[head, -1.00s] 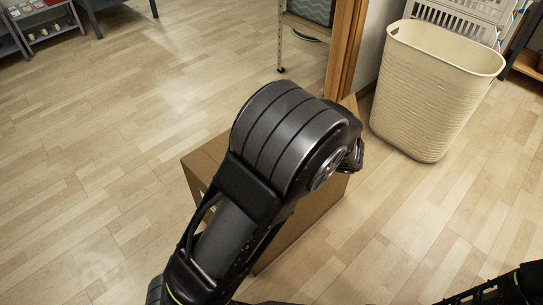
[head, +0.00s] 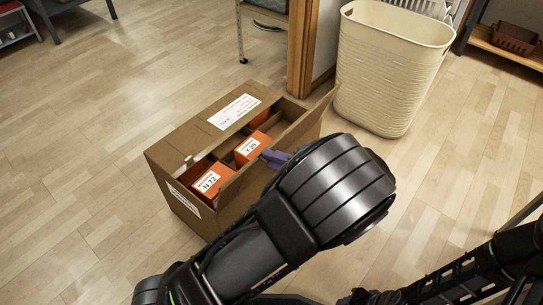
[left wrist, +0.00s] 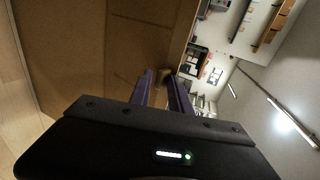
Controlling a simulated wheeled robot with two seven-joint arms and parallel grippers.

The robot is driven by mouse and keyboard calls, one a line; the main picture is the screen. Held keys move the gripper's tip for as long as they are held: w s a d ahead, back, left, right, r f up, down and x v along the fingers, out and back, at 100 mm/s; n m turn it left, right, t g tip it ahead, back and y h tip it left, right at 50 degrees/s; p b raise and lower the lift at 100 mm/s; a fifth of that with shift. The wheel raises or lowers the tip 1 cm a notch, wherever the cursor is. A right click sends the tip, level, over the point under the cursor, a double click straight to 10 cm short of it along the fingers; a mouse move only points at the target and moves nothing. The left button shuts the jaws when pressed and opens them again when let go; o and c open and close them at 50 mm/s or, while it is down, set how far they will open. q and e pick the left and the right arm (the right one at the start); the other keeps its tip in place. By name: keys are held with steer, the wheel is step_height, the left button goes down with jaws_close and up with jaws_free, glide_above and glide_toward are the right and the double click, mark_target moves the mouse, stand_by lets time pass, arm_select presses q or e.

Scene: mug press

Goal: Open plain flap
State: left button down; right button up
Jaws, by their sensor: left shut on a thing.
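A brown cardboard box (head: 196,224) stands on the floor in the head view. Its plain flap (head: 302,129) is raised on the near right side, leaving a gap into the box. The flap's lower part is hidden behind my left arm. The other flap (head: 203,137), with a white label, lies over the far left side. My left gripper (head: 276,158) has its purple fingers at the plain flap's edge and is shut on it. In the left wrist view the fingers (left wrist: 164,88) meet the brown cardboard. My right gripper (head: 364,297) shows only partly at the bottom edge.
Orange boxes marked N 72 (head: 209,182) and Y 29 (head: 251,147) sit inside the carton. A cream laundry basket (head: 390,70) stands behind it to the right, near a wooden door post (head: 301,50). The floor to the left is clear.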

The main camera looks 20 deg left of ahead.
arm_select(q)
steer(key=shift+s+f, duration=0.3)
steer(key=shift+f, duration=0.65)
steer(key=c, duration=1.5)
jaws_free()
steer(key=shift+f, duration=0.1)
steer(key=shift+c, duration=0.2)
steer(key=shift+o, duration=0.3)
steer(key=shift+w+a, duration=0.1)
steer(key=shift+a, duration=0.05)
steer(key=shift+d+r, duration=0.2)
steer(key=shift+r, duration=0.05)
steer(key=p+v, duration=0.2)
steer(key=v, duration=0.5)
steer(key=shift+d+r, duration=0.25)
steer(key=shift+r, duration=0.1)
